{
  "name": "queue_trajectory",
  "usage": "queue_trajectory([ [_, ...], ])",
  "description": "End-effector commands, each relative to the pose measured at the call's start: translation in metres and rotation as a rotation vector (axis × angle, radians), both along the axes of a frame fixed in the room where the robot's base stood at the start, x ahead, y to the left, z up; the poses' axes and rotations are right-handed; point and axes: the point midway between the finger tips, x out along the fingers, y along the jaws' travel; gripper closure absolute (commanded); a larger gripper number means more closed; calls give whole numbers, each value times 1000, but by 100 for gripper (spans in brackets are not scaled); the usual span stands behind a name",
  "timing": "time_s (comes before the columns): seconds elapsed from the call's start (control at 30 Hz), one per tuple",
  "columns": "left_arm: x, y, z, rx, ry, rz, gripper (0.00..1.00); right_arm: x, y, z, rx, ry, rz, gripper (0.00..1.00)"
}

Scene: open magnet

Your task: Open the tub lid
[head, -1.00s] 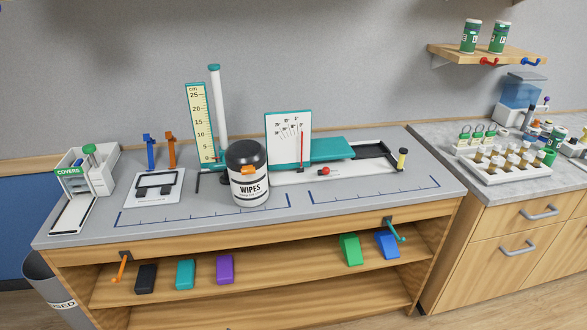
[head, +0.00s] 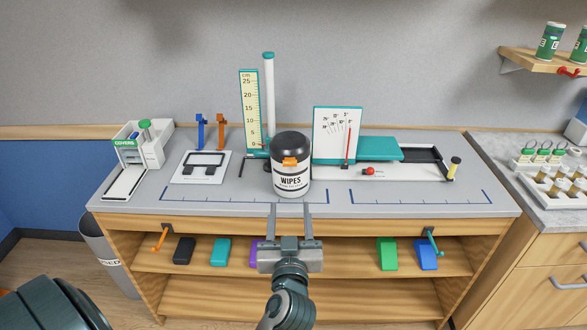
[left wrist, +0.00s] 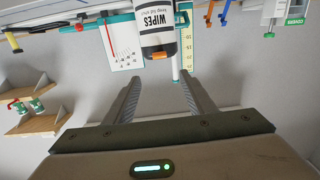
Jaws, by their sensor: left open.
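The tub is a white wipes canister (head: 291,177) with a black lid (head: 291,145) and an orange tab (head: 290,161) on the lid's front. It stands upright on the grey counter, near the front middle, and the lid looks shut. My left gripper (head: 290,209) is open and empty, in front of and below the tub in the head view, with its fingers pointing at it. In the left wrist view the tub (left wrist: 155,25) appears upside down beyond the two spread fingers, its top cut by nothing but its base out of frame. My right gripper is not in view.
A height scale (head: 250,110) and white post stand behind the tub. A white dial board (head: 336,135) with a teal platform is to its right. A phone-like white pad (head: 201,167) and covers box (head: 140,146) are left. The counter's front strip is clear.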

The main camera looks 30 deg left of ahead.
Motion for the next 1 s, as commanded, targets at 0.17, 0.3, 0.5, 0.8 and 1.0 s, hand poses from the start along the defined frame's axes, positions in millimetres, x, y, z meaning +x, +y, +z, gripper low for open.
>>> queue_trajectory([
  [0.17,4,2,1,1,0,-1,50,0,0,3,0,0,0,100],
  [0.3,13,8,2,4,1,-2,50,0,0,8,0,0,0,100],
  [0.5,36,22,3,3,2,-2,50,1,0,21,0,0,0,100],
  [0.8,81,53,4,6,2,-1,50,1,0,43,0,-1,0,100],
  [1.0,111,72,4,3,2,-1,50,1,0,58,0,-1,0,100],
])
